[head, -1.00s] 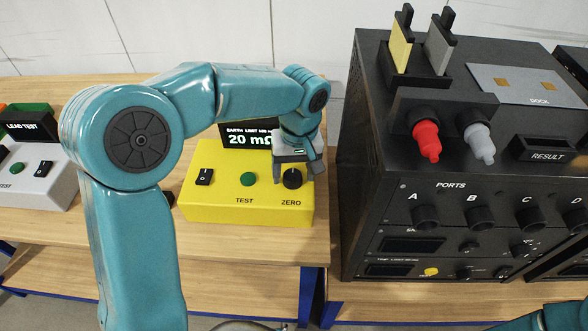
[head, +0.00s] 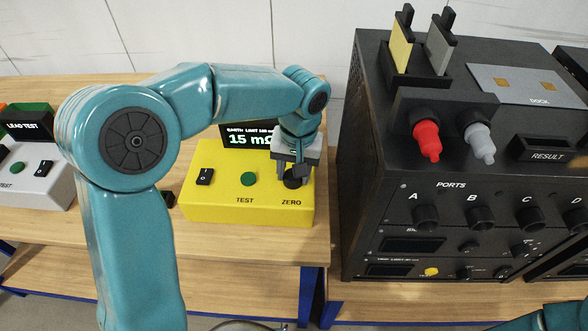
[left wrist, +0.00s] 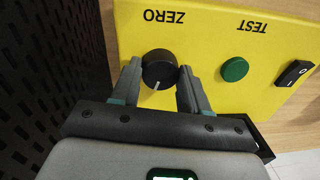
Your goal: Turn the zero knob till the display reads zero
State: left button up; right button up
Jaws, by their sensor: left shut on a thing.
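The yellow meter box (head: 225,207) stands on the wooden bench, with a dark display (head: 240,138) that reads 15 mΩ. The black zero knob (head: 293,183) is at the right of its sloped face, above the ZERO label. My left gripper (head: 291,176) is over the knob, partly covering it. In the left wrist view the gripper (left wrist: 158,84) has a finger on each side of the knob (left wrist: 160,68), shut on it; the knob's white mark points toward the gripper's palm. My right gripper is not in view; only a bit of teal arm shows at the bottom right.
A green TEST button (head: 249,179) and a black rocker switch (head: 204,177) sit left of the knob. A tall black rack (head: 390,170) with ports and red and grey plugs stands close on the right. A grey lead tester (head: 45,180) is at the far left.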

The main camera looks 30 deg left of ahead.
aim_at(294, 180)
pick_arm(q)
jog(key=m, duration=0.6)
jog(key=shift+r, duration=0.1)
jog(key=m, duration=0.6)
jog(key=shift+a+t+p, duration=0.1)
jog(key=shift+t+p, duration=0.3)
jog(key=shift+m, duration=0.3)
jog(key=o, duration=1.1)
jog(key=shift+s, duration=0.1)
jog(key=shift+c, duration=0.2)
notch_tip(294, 180, up, 16)
jog(key=shift+s+d+r+p, duration=0.15)
jog(key=shift+s+d+p, duration=0.15)
jog(key=shift+s+d, duration=0.15)
